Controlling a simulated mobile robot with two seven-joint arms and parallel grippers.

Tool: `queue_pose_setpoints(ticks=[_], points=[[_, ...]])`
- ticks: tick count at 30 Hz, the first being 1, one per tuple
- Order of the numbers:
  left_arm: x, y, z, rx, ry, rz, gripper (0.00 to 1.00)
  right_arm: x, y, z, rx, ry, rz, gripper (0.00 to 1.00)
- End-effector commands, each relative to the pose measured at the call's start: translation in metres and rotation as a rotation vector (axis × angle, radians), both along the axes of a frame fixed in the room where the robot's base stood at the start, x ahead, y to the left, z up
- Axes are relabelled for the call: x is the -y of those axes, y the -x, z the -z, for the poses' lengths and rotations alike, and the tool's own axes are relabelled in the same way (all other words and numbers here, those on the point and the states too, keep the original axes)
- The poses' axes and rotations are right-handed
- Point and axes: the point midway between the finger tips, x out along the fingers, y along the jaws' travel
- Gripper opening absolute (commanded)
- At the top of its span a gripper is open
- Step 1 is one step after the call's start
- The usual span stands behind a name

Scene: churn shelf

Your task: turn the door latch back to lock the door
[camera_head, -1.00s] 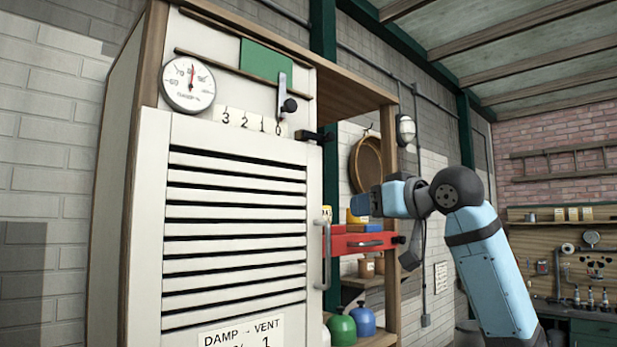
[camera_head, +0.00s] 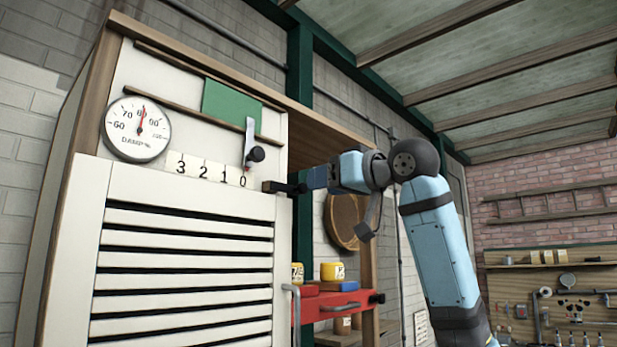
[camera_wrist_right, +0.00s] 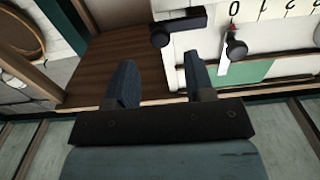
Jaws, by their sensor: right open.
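The dark door latch (camera_head: 283,187) lies about level at the upper right edge of the white louvred door (camera_head: 185,262). In the right wrist view the latch (camera_wrist_right: 182,24) shows as a dark bar with a round knob at one end. My right gripper (camera_head: 310,180) is just right of the latch in the head view and hides part of that area. In the wrist view its two fingers (camera_wrist_right: 162,78) are apart with nothing between them, and the latch is beyond their tips. I cannot tell whether they touch. My left gripper is not in view.
A slider lever (camera_head: 252,145) with a black knob is close above the latch, by a number scale (camera_head: 210,170) and green panel (camera_head: 232,103). A damp gauge (camera_head: 137,129) is at left. A red drawer (camera_head: 335,304) and wooden post (camera_head: 369,270) stand below my right arm.

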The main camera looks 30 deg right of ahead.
Motion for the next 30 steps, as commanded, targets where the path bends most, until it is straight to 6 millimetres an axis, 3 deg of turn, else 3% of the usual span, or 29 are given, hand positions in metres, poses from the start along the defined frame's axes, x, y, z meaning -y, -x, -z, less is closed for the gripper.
queue_pose_setpoints(ticks=[3, 9, 20, 26, 30], points=[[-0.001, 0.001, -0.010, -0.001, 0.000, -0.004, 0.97, -0.008, -0.021, -0.002, -0.002, 0.000, -0.002, 0.49], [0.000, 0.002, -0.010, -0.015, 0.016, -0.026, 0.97, -0.014, -0.040, -0.001, -0.001, -0.001, -0.001, 0.49], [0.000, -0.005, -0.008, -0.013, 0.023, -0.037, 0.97, -0.015, -0.044, 0.001, 0.001, 0.000, 0.000, 0.49], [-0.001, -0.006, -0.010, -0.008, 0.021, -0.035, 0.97, -0.015, -0.044, 0.000, 0.001, 0.000, 0.000, 0.03], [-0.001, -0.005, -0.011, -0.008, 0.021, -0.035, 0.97, -0.015, -0.044, 0.000, 0.001, -0.001, 0.000, 0.01]])
